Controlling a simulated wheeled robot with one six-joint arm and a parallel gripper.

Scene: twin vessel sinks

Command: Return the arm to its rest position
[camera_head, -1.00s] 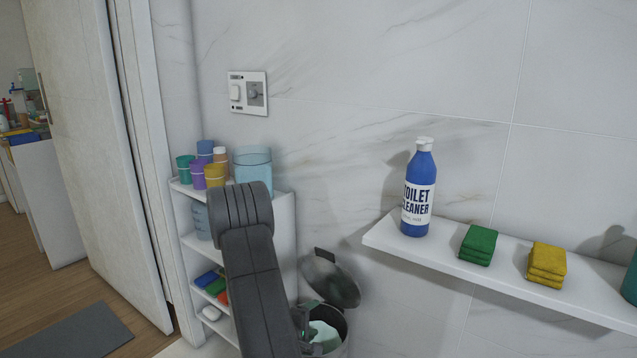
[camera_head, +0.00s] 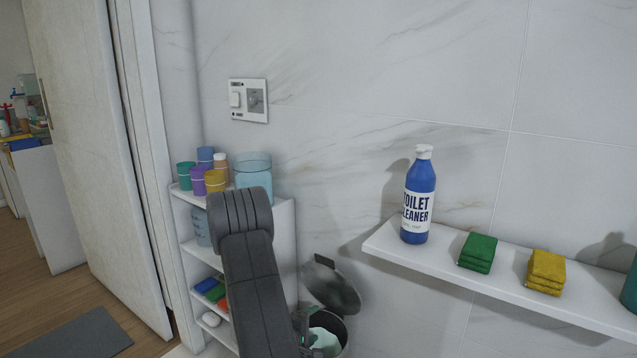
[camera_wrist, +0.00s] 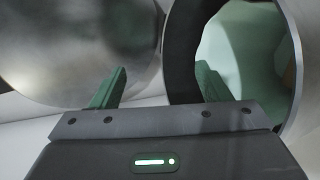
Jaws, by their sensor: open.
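My arm (camera_head: 250,270) rises in front of the white shelf unit in the head view and bends down toward the metal bin. My gripper (camera_wrist: 158,86) shows in the wrist view with its two green fingers apart and nothing between them. In that view the left finger is in front of the bin's raised round lid (camera_wrist: 75,40), and the right finger overlaps the bin's mouth. In the head view only a small part of the gripper shows beside the bin's rim; the arm hides the rest. Whether it touches the bin I cannot tell.
The open bin (camera_head: 341,347) has a pale green inside. The shelf unit (camera_head: 285,235) holds cups and a clear blue container (camera_head: 253,171).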

